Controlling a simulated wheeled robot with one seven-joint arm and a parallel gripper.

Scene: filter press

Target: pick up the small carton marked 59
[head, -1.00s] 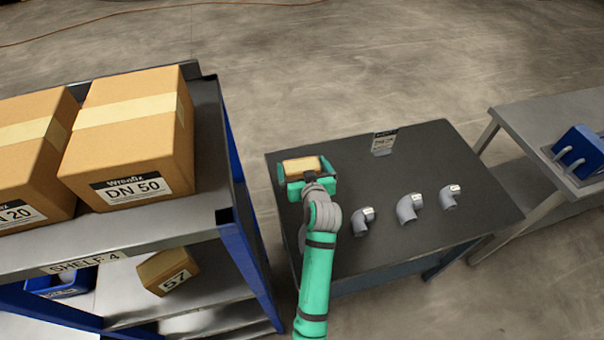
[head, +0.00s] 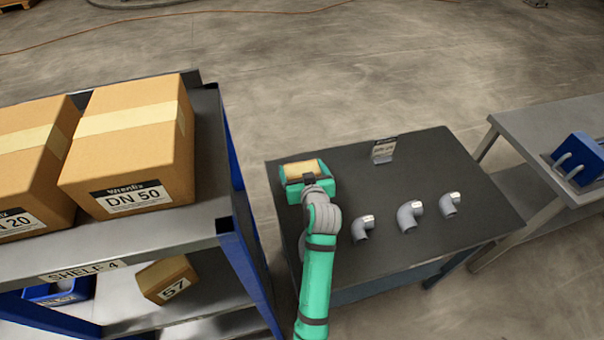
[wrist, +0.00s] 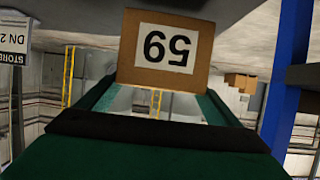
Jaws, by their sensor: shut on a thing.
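The small carton marked 59 (wrist: 165,50) shows upside down in the wrist view, between the two fingers of my gripper (wrist: 160,100). Its white label with the number faces the wrist camera. In the head view the top of the carton (head: 303,169) shows at the far left corner of the dark table. My gripper (head: 306,182) is shut on it there. The gripper hides most of the carton's sides, and I cannot tell whether it touches the tabletop.
Three grey pipe elbows (head: 409,215) stand on the dark table (head: 350,265), with a small sign (head: 383,150) at its back. At left, a shelf (head: 150,240) holds large cartons (head: 130,150) and a carton marked 57 (head: 168,280). A blue box (head: 578,152) stands on the right bench.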

